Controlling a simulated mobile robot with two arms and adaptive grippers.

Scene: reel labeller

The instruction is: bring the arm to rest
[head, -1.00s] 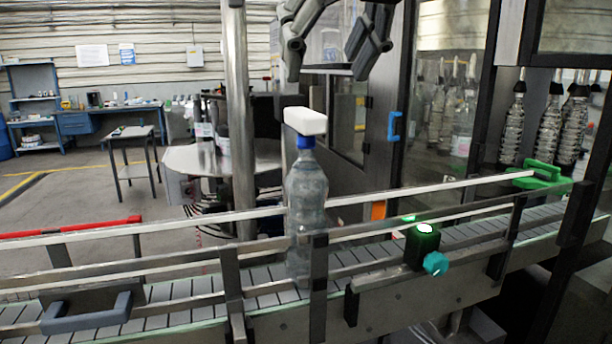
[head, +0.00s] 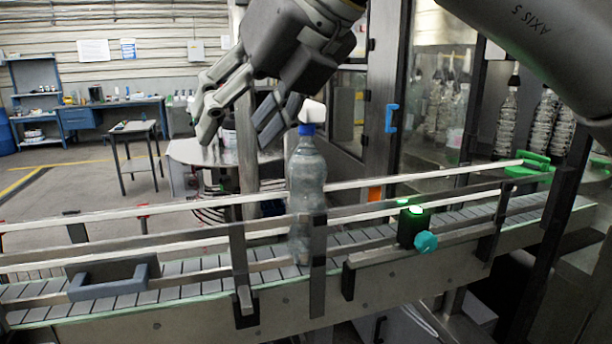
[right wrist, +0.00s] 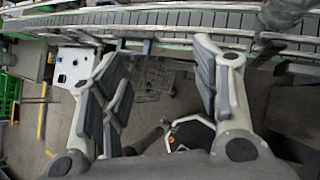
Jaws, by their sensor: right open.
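My right gripper (head: 236,122) hangs from the top of the head view, left of and above the bottle's cap. Its fingers are spread and nothing is between them. In the right wrist view the same gripper (right wrist: 160,75) is open and empty, below the conveyor in the picture. The arm behind it crosses the upper right of the head view. A clear bottle (head: 307,180) with a blue cap stands upright on the conveyor, apart from the gripper. My left gripper is not in view.
The conveyor (head: 190,286) with its rails runs across the front. A black box with a green light (head: 413,228) and a teal knob sits on its near side. A white block (head: 313,111) shows at the cap. A glazed machine with bottles is at right.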

